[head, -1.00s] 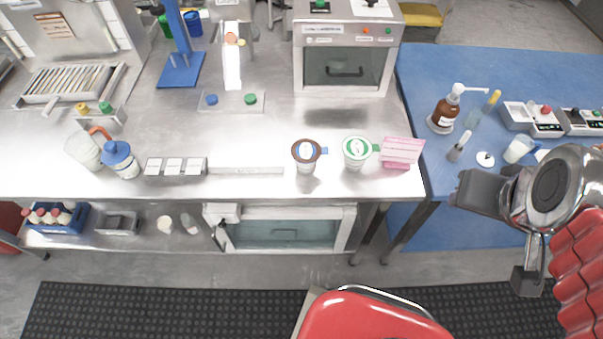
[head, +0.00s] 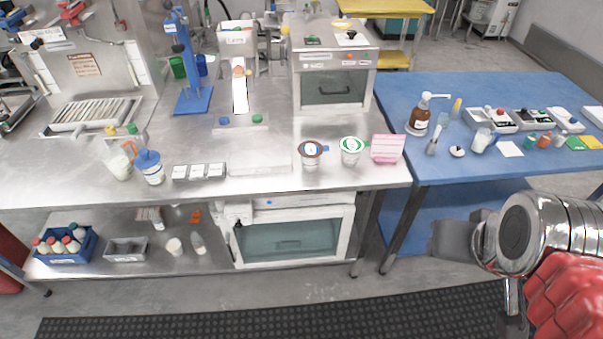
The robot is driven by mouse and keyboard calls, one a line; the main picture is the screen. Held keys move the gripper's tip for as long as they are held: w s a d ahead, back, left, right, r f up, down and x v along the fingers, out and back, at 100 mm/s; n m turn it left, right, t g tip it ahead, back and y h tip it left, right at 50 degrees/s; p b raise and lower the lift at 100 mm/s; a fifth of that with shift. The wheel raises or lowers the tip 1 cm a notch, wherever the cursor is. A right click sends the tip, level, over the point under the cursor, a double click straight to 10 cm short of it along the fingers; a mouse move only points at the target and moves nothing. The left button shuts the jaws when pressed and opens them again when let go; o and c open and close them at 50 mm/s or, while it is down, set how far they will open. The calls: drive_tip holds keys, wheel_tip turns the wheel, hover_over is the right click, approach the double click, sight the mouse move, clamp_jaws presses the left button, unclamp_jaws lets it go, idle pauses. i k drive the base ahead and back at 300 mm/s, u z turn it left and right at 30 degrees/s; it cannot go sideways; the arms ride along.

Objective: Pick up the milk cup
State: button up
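Two cups stand upright near the front edge of the steel counter (head: 265,135). One is a white cup with a green rim and green side tab (head: 351,151). The other is a cup with a brown rim and blue tab (head: 311,153), just left of it. I cannot tell for sure which is the milk cup; labels are too small to read. My gripper (head: 482,284) is at the lower right, in front of the blue table. Its two dark fingers are apart and nothing shows between them. It is well to the right of both cups and not touching anything.
A pink box (head: 388,148) sits right of the green-rimmed cup. A steel oven (head: 333,80) stands behind. A white-blue container (head: 150,167) and a clear jug (head: 118,164) are at left. The blue table (head: 490,90) holds bottles and trays.

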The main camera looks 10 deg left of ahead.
sight(310, 165)
drive_tip(key=k, duration=0.95)
drive_tip(key=u, duration=1.2)
drive_tip(key=i, duration=1.65)
